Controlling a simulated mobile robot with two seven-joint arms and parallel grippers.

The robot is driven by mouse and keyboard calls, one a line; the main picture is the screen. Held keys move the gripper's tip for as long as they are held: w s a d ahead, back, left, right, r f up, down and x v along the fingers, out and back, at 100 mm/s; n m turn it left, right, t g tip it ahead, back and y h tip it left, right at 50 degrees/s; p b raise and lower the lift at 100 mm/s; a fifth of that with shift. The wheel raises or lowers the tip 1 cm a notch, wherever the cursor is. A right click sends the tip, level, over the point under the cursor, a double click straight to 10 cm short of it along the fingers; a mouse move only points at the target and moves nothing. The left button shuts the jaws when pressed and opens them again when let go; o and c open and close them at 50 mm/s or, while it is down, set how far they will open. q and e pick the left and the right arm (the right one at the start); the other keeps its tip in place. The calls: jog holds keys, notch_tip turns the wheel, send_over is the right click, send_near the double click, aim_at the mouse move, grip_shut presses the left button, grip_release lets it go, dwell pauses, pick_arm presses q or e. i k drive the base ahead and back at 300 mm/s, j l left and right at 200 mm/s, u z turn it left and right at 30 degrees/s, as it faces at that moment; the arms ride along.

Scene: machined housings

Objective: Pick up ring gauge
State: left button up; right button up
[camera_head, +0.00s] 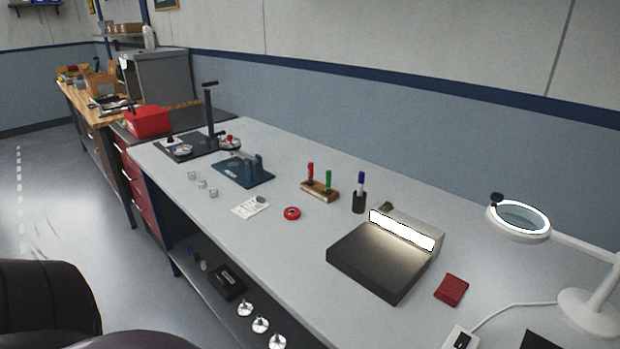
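A small red ring (292,213), which looks like the ring gauge, lies flat on the grey workbench (262,254) near its middle. It is between a white card (250,207) on its left and a wooden block (319,191) behind it. Nothing touches it. Neither of my grippers is in view. Dark rounded shapes at the bottom left seem to be parts of my own body.
The block holds red and green-handled tools. A black cup with a blue marker (359,193), a lit black inspection box (385,255), a red pad (451,290) and a ring lamp (518,219) stand to the right. Small metal parts (202,184) sit left.

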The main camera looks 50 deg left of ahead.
aim_at(291, 213)
jog(key=l+u, duration=0.1)
jog(key=u, duration=0.3)
jog(key=k+l+u, duration=0.1)
jog(key=u, duration=0.3)
jog(key=k+u, duration=0.1)
jog(key=u, duration=0.3)
jog(key=k+l+u, duration=0.1)
jog(key=u, duration=0.3)
jog(key=z, duration=0.25)
jog(key=i+j+z, duration=0.15)
jog(key=j+z, duration=0.25)
jog(key=i+j+z, duration=0.15)
jog(key=z, duration=0.25)
jog(key=i+j+z, duration=0.25)
jog(key=j, duration=0.65)
jog(key=j+z, duration=0.25)
jog(key=j, duration=1.5)
jog(key=i+j, duration=0.1)
jog(key=j, duration=0.8)
